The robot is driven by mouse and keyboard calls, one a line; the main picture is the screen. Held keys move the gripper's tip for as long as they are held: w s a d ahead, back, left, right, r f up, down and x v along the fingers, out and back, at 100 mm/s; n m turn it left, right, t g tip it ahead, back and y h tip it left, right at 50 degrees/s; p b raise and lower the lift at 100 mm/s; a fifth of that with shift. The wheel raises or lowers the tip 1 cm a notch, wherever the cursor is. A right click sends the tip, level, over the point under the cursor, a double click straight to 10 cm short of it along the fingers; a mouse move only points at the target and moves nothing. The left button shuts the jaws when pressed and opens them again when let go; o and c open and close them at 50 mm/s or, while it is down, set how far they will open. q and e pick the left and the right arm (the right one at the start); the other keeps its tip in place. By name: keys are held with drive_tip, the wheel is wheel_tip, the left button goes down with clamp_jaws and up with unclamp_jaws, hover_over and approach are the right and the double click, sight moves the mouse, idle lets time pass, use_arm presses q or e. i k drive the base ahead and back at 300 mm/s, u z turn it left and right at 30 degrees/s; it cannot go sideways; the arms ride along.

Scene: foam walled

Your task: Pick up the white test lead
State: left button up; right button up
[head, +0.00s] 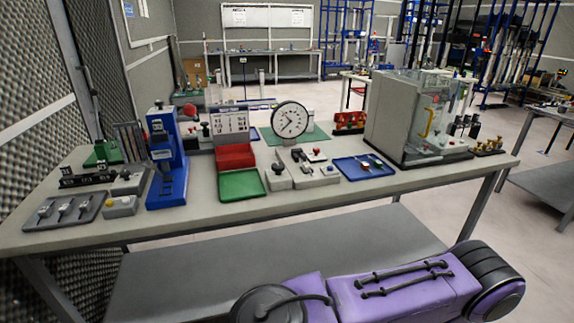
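I cannot make out a white test lead for certain in the head view. A grey tray (88,220) at the left front of the workbench (300,205) holds several small pale and dark pieces, too small to identify. A blue tray (385,172) right of the middle holds small pieces with red and blue parts. Neither of my grippers is in view.
A blue press (165,165), green tray (225,190), red bin (235,157), round dial gauge (290,120) and clear-walled cabinet (425,120) stand on the bench. Grey blocks (315,172) sit at its front middle. A lower shelf (270,255) runs below.

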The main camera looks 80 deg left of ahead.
sight(306, 166)
drive_tip(key=u, duration=1.75)
